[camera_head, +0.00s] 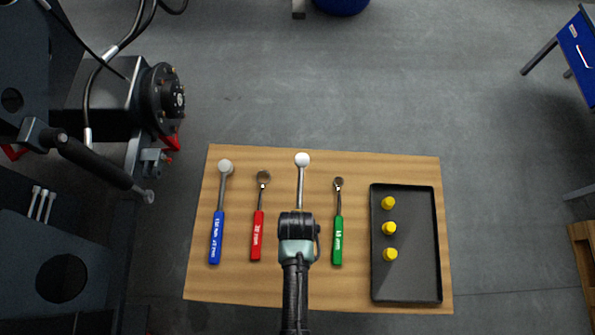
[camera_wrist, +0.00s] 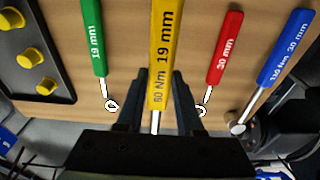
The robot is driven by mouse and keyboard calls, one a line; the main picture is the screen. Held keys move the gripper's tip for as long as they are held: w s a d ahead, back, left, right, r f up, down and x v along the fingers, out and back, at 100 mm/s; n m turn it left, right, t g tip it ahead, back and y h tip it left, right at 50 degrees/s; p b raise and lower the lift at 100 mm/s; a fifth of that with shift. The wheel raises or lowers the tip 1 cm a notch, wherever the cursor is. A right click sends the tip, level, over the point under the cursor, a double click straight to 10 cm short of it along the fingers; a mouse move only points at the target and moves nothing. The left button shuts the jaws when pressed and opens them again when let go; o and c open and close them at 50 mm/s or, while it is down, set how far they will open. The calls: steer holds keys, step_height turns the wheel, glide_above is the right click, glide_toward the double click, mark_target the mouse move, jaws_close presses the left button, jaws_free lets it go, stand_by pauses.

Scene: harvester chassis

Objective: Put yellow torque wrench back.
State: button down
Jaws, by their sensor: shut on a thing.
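The yellow torque wrench, marked "60 Nm 19 mm", has its handle (camera_wrist: 162,45) between my fingers in the wrist view. My gripper (camera_wrist: 159,85) is shut on it near the shaft end of the handle. In the head view its pale round head and metal shaft (camera_head: 301,178) point to the far side of the wooden table (camera_head: 330,285), between the red and green wrenches. My gripper (camera_head: 298,220) and arm hide the handle there. Whether the wrench touches the table or is slightly raised, I cannot tell.
Blue wrench (camera_head: 217,225) and red wrench (camera_head: 258,230) lie left of my gripper, green wrench (camera_head: 338,235) right. A black tray (camera_head: 415,285) with three yellow caps (camera_head: 389,228) is on the table's right. Dark machinery (camera_head: 110,95) stands left of the table.

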steer(key=shift+w+r+p, duration=0.1)
steer(key=shift+r+p, duration=0.1)
steer(key=shift+p, duration=0.15)
step_height(320, 180, down, 8)
steer(key=b, duration=0.6)
steer(key=shift+f+b, duration=0.1)
steer(key=shift+b, duration=0.2)
steer(key=c, duration=0.6)
jaws_free()
steer(key=shift+o, duration=0.7)
steer(key=r, duration=0.4)
steer(key=s+r, duration=0.1)
steer(key=r, duration=0.3)
steer(key=s+r, duration=0.1)
steer(key=r, duration=0.4)
